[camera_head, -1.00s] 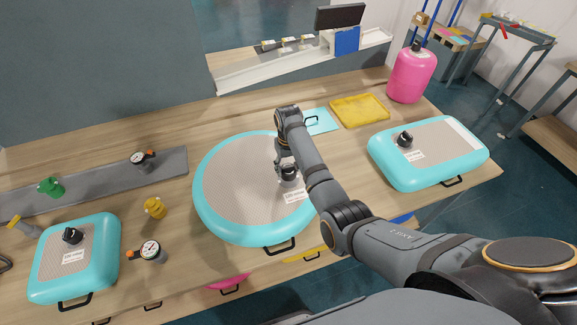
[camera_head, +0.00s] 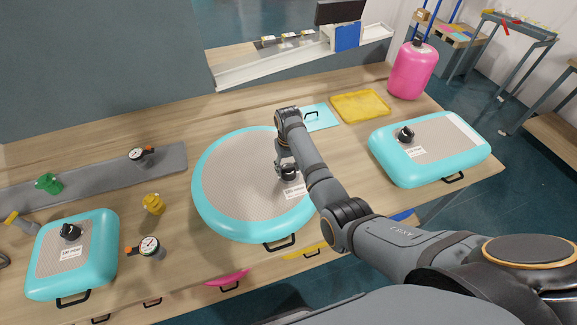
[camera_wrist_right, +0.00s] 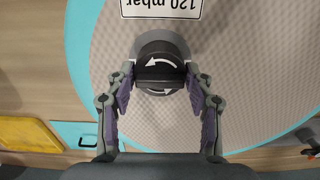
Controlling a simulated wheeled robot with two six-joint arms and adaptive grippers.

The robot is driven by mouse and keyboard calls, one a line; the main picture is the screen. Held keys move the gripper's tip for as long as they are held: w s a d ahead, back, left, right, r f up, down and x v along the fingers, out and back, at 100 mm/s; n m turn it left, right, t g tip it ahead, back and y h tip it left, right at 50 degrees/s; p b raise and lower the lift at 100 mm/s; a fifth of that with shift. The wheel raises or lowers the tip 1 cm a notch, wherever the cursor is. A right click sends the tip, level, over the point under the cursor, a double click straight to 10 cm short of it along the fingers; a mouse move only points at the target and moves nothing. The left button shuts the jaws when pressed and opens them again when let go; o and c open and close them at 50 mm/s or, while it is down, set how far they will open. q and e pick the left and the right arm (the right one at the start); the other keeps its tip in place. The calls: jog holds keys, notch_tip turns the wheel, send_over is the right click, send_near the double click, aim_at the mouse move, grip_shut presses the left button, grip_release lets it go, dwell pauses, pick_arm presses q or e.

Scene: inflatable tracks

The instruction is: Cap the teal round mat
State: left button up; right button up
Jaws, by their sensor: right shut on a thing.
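The teal round mat (camera_head: 208,208) lies on the wooden table, with a beige textured top and a teal rim. My right gripper (camera_head: 287,168) reaches down over the right part of its top. In the right wrist view, the right gripper (camera_wrist_right: 160,78) is shut on a black round cap (camera_wrist_right: 160,64) with white curved arrows, one finger on each side. The cap sits at the mat's valve, above a white label (camera_wrist_right: 162,8) reading 120 mbar. Whether the cap is fully seated cannot be told. My left gripper is not in view.
Teal rectangular mats with black caps lie at left (camera_head: 100,262) and right (camera_head: 385,160). Gauges (camera_head: 149,246) and (camera_head: 137,154), a yellow fitting (camera_head: 153,204) and a green fitting (camera_head: 48,184) stand at left. A yellow tray (camera_head: 361,106) and a pink cylinder (camera_head: 412,72) are behind.

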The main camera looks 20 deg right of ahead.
jog(key=shift+r+n+p, duration=0.2)
jog(key=shift+n+p, duration=0.55)
jog(key=shift+n, duration=0.05)
jog(key=shift+n+p, duration=0.35)
jog(key=shift+n, duration=0.75)
jog(key=shift+f+n, duration=0.15)
jog(key=shift+n, duration=0.55)
jog(key=n, duration=0.3)
jog(key=shift+n, duration=1.1)
